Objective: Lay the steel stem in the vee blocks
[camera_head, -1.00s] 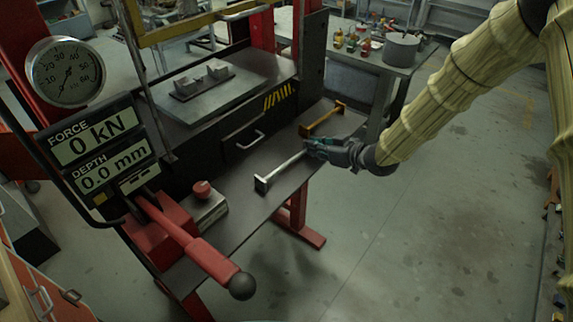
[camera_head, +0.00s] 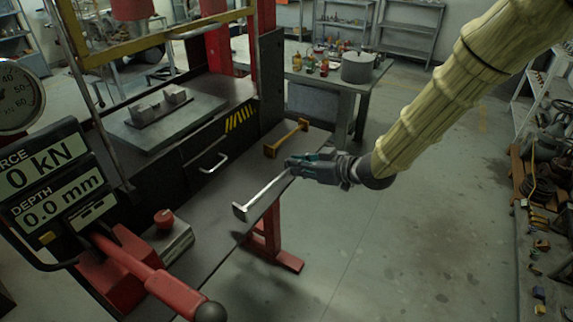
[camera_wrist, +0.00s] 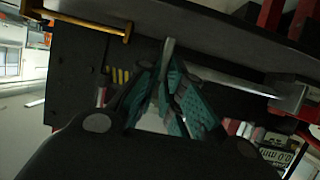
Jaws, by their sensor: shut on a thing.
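The steel stem (camera_head: 266,190) is a bright thin rod with a dark square end block (camera_head: 240,211). My gripper (camera_head: 296,164) is shut on the rod near its far end, over the front edge of the dark shelf. In the wrist view the jaws (camera_wrist: 165,85) close around the rod end, and the stem (camera_wrist: 235,84) runs right to its block (camera_wrist: 290,97). The stem looks roughly level; the gap to the shelf is hard to judge. The grey vee blocks (camera_head: 160,105) stand on the raised press plate, left of and behind my gripper. They are empty.
A red lever (camera_head: 150,273) and the force and depth display (camera_head: 48,190) are at the left. The yellow guard frame (camera_head: 150,38) stands above the press plate.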

